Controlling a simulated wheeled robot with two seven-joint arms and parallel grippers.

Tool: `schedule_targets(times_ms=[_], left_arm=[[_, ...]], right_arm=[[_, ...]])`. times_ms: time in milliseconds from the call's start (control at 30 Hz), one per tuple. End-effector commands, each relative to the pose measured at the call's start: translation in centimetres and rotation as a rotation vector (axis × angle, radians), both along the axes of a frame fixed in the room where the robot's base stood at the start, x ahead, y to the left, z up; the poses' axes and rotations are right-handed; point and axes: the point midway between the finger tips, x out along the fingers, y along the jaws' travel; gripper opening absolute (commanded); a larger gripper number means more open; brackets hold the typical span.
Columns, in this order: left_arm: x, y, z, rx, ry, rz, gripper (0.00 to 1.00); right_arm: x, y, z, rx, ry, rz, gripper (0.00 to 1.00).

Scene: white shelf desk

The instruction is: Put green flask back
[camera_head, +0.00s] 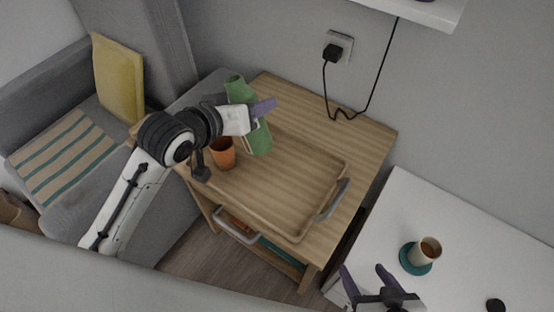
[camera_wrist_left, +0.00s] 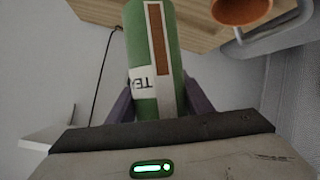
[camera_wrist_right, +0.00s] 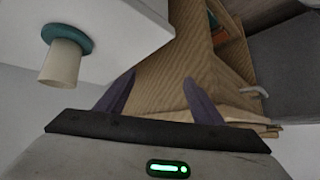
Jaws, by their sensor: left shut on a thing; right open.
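The green flask (camera_head: 248,112) is at the wooden side table's back left corner, tilted in the head view. In the left wrist view the flask (camera_wrist_left: 154,50), with a brown stripe and a white label, stands between both fingers. I cannot tell whether its base touches the table. My right gripper (camera_head: 369,279) is open and empty, low in the head view near the white desk; its two fingers also show apart in the right wrist view (camera_wrist_right: 158,95).
An orange cup (camera_head: 222,153) stands on the wooden table beside my left arm. A wooden tray (camera_head: 290,228) with a grey handle lies on the table. A cup (camera_head: 430,247) sits on a teal saucer (camera_head: 408,262) on the white desk (camera_head: 480,235). A black cable (camera_head: 372,85) hangs behind.

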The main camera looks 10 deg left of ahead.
Motion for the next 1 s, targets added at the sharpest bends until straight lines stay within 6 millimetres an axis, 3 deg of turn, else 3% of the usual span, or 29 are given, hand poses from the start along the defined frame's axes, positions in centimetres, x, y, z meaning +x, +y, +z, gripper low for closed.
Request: schedule_targets(times_ms=[200,400,633,867,1000], left_arm=[[3.6,-3.8,0.2,0.241,-0.142,0.012,0.10],[4.4,-5.2,0.8,0.322,-0.179,0.009,0.10],[4.4,-5.2,-2.9,0.329,-0.175,0.008,0.10],[4.4,-5.2,-5.3,0.325,-0.177,0.008,0.10],[4.4,-5.2,-7.8,0.327,-0.176,0.008,0.10]], right_arm=[[0.3,0.0,-2.1,0.003,-0.011,0.005,0.61],[0.5,0.0,-2.2,0.004,-0.016,0.008,0.61],[0.6,0.1,-2.9,0.014,-0.021,0.004,0.61],[0.7,0.3,-2.8,0.027,-0.036,-0.001,0.61],[0.5,0.3,-3.5,0.034,-0.035,-0.006,0.61]])
